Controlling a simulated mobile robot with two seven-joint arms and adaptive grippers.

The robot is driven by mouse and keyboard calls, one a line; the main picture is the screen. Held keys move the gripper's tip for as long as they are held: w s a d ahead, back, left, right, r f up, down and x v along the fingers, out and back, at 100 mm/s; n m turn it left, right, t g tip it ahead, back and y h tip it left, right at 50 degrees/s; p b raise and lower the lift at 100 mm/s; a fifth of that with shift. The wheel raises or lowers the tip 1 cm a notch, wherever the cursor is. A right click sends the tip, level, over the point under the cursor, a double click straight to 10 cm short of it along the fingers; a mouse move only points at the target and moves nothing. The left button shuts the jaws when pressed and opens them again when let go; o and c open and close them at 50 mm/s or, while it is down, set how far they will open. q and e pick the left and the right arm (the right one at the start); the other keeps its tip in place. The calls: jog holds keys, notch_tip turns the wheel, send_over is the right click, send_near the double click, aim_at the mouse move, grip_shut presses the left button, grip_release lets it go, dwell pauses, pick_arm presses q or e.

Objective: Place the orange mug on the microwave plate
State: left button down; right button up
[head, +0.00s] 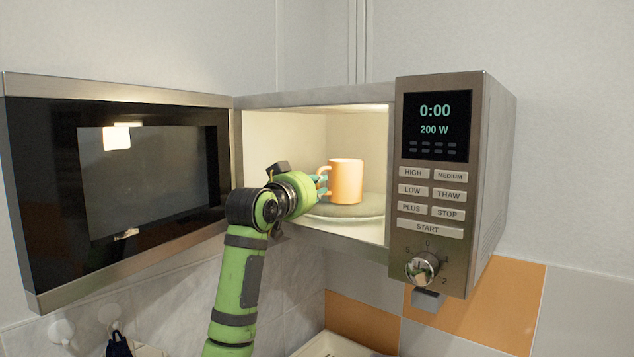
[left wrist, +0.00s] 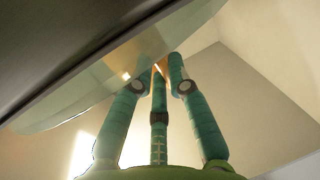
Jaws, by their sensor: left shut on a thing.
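The orange mug (head: 346,181) is upright inside the open microwave, over the glass microwave plate (head: 345,222). I cannot tell whether its base touches the plate. My left gripper (head: 323,181) reaches in from the left and is shut on the mug's handle side. In the left wrist view, the teal fingers (left wrist: 160,75) of my left gripper close together near the top, with a small strip of orange between them. The plate (left wrist: 100,90) also shows there as a pale, see-through edge. My right gripper is not in view.
The microwave door (head: 120,185) stands wide open to the left of my arm. The control panel (head: 432,170) with its knob borders the opening on the right. Wall hooks (head: 108,314) show at lower left.

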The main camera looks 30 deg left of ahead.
pick_arm(q)
jog(key=shift+w+r, duration=0.1)
jog(key=shift+w, duration=0.05)
jog(key=shift+a, duration=0.1)
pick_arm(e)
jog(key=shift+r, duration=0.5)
pick_arm(q)
jog(key=shift+f, duration=0.2)
jog(key=c, duration=1.5)
grip_release()
jog(key=shift+f, duration=0.2)
jog(key=o, duration=0.3)
